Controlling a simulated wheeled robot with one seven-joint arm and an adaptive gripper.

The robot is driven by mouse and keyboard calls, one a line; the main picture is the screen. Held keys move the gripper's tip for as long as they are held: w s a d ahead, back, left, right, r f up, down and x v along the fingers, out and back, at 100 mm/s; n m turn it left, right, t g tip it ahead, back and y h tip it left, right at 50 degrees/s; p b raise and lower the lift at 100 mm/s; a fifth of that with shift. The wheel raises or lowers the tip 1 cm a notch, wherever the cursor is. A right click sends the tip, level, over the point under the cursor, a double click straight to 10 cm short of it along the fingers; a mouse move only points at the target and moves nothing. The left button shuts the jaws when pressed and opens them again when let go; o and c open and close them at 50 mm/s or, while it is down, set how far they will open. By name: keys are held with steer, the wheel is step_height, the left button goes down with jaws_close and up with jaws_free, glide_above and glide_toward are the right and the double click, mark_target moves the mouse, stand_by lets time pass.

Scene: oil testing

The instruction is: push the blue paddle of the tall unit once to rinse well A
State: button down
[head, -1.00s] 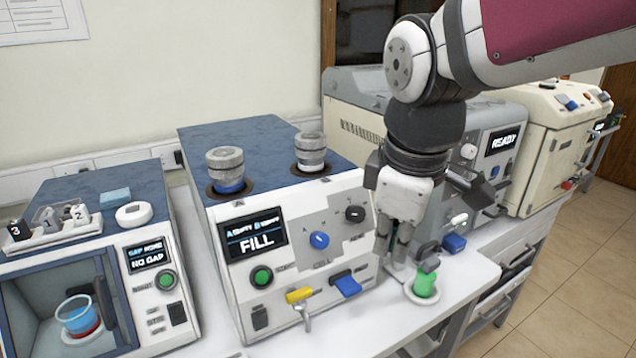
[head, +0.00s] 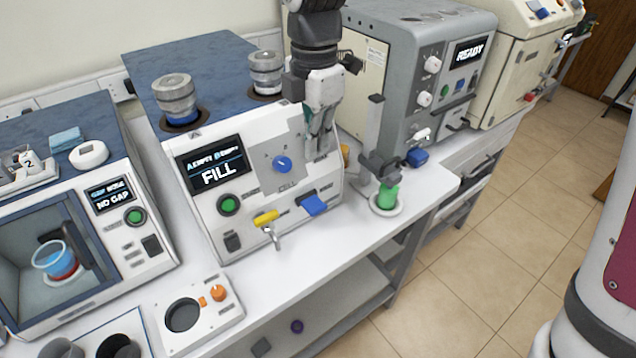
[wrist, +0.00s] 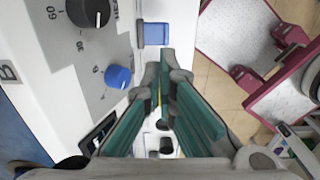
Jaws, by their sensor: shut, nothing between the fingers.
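The unit with the FILL display (head: 211,174) has a blue paddle (head: 313,205) low on the right of its front panel. In the wrist view, the shut fingers (wrist: 165,68) show with teal pads, and the blue paddle (wrist: 155,33) lies just beyond the tips. The fingers partly hide the panel's right side.
A yellow lever (head: 265,218) over a spout is left of the paddle. A stand with a green container (head: 387,197) is close on the right. A blue knob (head: 282,164) sits on the panel. The white bench front (head: 345,232) is clear.

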mark_target(317, 207)
step_height(317, 207, down, 14)
steer(key=shift+p, duration=1.05)
steer(key=shift+f, duration=0.1)
steer(key=shift+s+d+f, duration=0.1)
steer(key=shift+f, duration=0.45)
steer(key=shift+r, duration=0.85)
